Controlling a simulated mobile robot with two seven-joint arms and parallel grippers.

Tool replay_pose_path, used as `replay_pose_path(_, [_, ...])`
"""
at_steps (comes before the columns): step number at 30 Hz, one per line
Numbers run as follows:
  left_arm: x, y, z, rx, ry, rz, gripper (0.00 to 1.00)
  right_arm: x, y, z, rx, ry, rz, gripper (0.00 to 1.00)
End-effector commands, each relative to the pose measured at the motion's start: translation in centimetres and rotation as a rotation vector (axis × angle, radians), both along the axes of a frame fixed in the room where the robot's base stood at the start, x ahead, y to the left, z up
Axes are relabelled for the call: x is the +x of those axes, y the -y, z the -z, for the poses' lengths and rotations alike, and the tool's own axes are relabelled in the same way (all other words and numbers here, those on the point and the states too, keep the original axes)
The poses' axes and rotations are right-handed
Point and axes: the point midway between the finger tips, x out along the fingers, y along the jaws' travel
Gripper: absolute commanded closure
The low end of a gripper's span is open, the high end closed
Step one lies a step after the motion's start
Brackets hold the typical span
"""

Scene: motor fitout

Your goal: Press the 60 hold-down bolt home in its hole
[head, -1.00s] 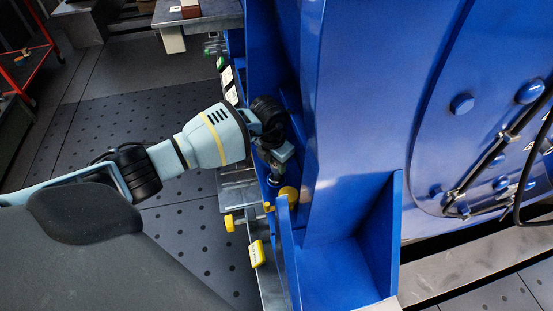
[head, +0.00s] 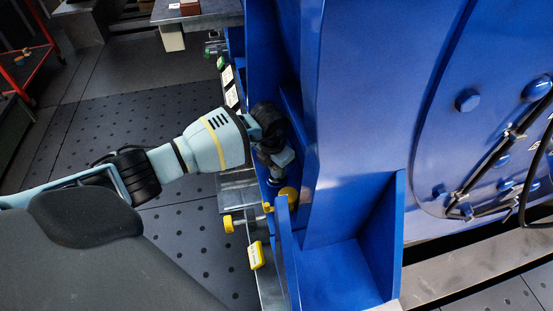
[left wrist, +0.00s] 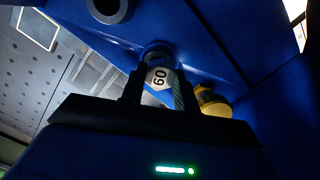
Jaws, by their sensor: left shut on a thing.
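The 60 bolt (left wrist: 159,78) shows its marked hex head in the left wrist view, between the two fingers of my left gripper (left wrist: 158,88). A round collar or hole edge lies right behind the head; I cannot tell how far the shank is in. In the head view my left gripper (head: 277,170) points down into the corner of the blue motor foot (head: 276,193), and the bolt is mostly hidden beneath it. The left gripper is shut on the bolt. My right gripper is not in view.
A blue gusset plate (head: 287,245) and the tall motor wall (head: 345,120) hem in the right side. An open hole (left wrist: 107,8) is at the top of the wrist view.

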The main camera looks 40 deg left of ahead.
Motion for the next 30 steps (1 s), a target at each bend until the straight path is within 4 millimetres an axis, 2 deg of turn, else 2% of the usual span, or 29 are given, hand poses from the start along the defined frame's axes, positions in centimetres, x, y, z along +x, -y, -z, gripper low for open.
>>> replay_pose_path(27, [0.1, 0.0, 2.0, 0.0, 0.001, 0.0, 1.0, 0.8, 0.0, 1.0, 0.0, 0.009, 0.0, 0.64])
replay_pose_path(28, [0.1, 0.0, 2.0, 0.0, 0.002, 0.0, 0.68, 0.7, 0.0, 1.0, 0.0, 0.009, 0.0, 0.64])
replay_pose_path(30, [0.1, 0.0, 1.9, 0.0, 0.002, 0.0, 0.59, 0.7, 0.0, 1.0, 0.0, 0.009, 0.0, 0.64])
